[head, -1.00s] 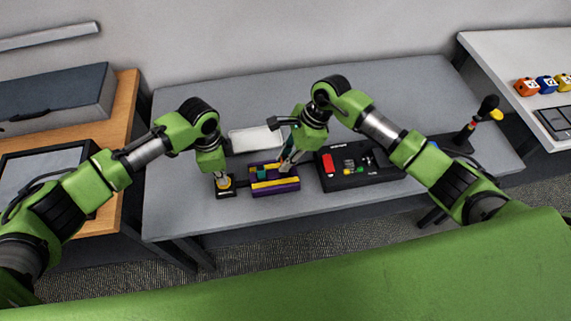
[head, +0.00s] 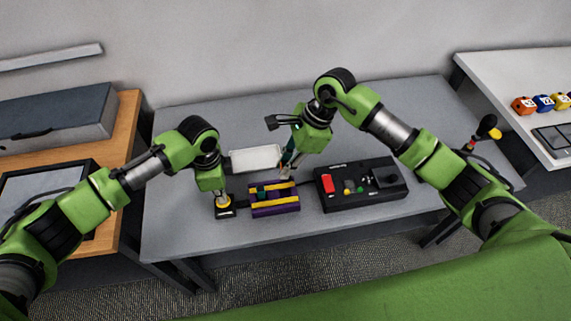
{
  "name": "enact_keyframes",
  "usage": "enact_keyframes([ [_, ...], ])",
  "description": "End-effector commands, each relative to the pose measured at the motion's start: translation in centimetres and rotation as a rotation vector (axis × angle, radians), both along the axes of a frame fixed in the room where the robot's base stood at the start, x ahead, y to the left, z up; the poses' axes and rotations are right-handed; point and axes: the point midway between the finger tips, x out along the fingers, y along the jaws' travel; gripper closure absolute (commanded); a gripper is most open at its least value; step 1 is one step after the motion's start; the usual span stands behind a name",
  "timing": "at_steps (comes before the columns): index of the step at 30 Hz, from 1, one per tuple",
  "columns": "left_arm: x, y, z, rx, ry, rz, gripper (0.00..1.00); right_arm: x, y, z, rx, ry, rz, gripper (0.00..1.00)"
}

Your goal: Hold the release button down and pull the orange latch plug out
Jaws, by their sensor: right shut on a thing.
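A purple block with yellow strips (head: 274,209) lies mid-table, with small green and red parts on top. Left of it is a small black box (head: 225,213) with a yellow ring, joined by a dark link. My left gripper (head: 221,198) points down onto that box and covers the release button; its jaws are too small to read. My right gripper (head: 287,172) is shut just above and behind the block's right end. The orange latch plug is hidden at its fingertips, and its colour does not show.
A black control box (head: 360,187) with a red switch, small coloured buttons and a knob stands right of the block. A white panel (head: 255,158) is behind it. A yellow-and-black stick (head: 487,130) stands at the right. The grey table's front strip is clear.

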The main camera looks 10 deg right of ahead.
Motion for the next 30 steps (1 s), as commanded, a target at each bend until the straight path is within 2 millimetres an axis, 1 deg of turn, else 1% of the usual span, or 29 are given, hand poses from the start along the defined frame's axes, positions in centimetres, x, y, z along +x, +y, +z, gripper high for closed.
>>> enact_keyframes([
  [30, 0.1, 0.0, 6.2, 0.000, -0.002, 0.001, 1.00, 0.0, 0.0, 0.0, 0.001, 0.000, 0.000, 1.00],
])
